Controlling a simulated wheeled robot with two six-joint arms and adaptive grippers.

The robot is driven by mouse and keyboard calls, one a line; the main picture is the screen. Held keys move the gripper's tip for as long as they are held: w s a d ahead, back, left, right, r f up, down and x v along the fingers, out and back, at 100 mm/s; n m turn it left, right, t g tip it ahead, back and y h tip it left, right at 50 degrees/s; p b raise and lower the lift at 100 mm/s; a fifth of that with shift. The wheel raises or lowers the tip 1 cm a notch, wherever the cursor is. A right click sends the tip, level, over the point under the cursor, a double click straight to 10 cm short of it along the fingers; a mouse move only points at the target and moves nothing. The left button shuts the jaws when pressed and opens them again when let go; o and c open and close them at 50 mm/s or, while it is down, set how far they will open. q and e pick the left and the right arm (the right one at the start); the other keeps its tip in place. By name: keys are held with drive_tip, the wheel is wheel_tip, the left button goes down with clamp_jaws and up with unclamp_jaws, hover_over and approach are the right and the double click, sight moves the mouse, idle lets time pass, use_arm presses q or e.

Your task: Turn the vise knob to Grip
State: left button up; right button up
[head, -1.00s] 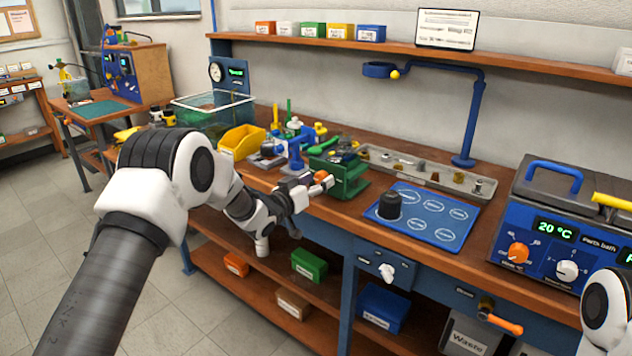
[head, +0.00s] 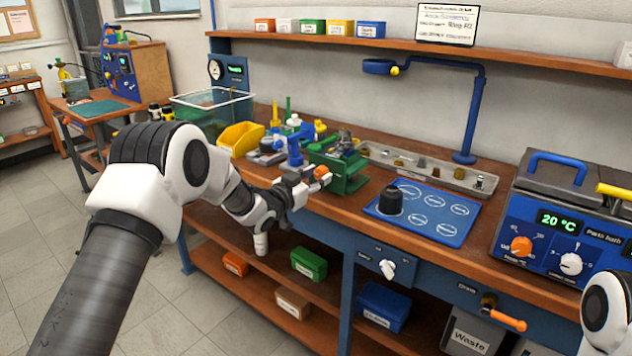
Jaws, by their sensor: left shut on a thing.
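The green vise (head: 347,172) stands at the bench's front edge, left of the blue mat. Its orange knob (head: 322,174) faces left towards my left gripper. My left gripper (head: 309,180) is at the knob and shut on it; the fingers are small here and partly hidden by the wrist. A metallic part (head: 344,142) shows at the top of the vise. Any Grip marking is too small to read. Of my right arm only a white link shows at the lower right edge; its gripper is out of view.
A blue mat (head: 447,232) with a black cylinder (head: 390,200) lies right of the vise. A metal tray (head: 425,170) with small parts lies behind it. A yellow bin (head: 241,138) and blue tools stand left. A blue bath unit (head: 560,225) stands right.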

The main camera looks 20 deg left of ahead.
use_arm(q)
drive_tip(key=m+b, duration=0.4)
drive_tip(key=m, duration=0.2)
drive_tip(key=shift+f, duration=0.2)
drive_tip(key=m+b, duration=0.4)
drive_tip(key=m, duration=0.1)
drive_tip(key=shift+d+f+m, duration=0.1)
drive_tip(key=shift+m, duration=0.3)
drive_tip(key=m+b, duration=0.2)
drive_tip(key=b, duration=0.1)
drive_tip(key=m+b, duration=0.6)
drive_tip(key=shift+f, duration=0.25)
drive_tip(key=m+b, duration=0.8)
drive_tip(key=b, duration=0.1)
drive_tip(key=shift+f+b, duration=0.1)
drive_tip(key=shift+b, duration=0.2)
drive_tip(key=m+b, duration=0.2)
drive_tip(key=m, duration=0.1)
drive_tip(key=shift+m+b, duration=0.6)
drive_tip(key=shift+b, duration=0.05)
drive_tip(key=shift+r, duration=0.2)
drive_tip(key=o, duration=1.1)
drive_tip(key=shift+o, duration=0.2)
drive_tip(key=shift+r, duration=0.15)
